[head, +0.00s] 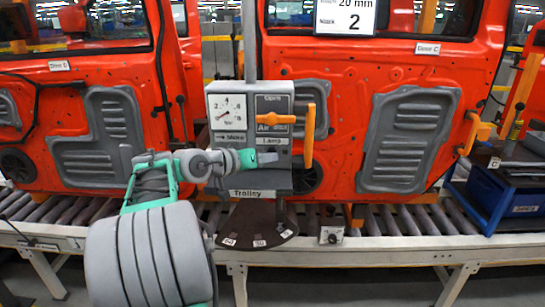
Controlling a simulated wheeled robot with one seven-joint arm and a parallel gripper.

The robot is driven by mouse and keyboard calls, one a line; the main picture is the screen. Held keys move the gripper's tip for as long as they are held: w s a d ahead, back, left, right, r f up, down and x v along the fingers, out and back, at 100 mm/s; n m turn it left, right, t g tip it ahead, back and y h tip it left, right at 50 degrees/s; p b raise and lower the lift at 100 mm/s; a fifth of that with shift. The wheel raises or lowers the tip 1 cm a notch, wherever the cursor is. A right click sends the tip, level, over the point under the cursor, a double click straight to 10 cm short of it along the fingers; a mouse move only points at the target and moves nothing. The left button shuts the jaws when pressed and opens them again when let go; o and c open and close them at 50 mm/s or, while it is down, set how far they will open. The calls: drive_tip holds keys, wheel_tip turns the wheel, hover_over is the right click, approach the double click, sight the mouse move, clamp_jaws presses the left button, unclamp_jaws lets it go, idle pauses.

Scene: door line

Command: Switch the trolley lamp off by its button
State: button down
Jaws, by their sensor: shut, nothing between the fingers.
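The grey trolley panel (222,88) stands on a post in front of the orange doors. My gripper (276,157) is shut and empty, pointing right, just below the Lamp label. It covers part of the panel there. I cannot make out the lamp button or whether the gripper touches the panel.
A vertical orange handle (310,136) stands at the panel's right edge, close to my gripper. A blue bin (503,198) is at the right.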

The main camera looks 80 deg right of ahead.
drive_tip(key=shift+a+f, duration=0.1)
drive_tip(key=shift+a, duration=0.2)
drive_tip(key=a+b, duration=0.1)
drive_tip(key=a, duration=0.1)
drive_tip(key=s+a+b, duration=0.1)
drive_tip(key=a, duration=0.1)
drive_tip(key=shift+a+b, duration=0.3)
drive_tip(key=shift+s+a, duration=0.2)
drive_tip(key=shift+a, duration=0.15)
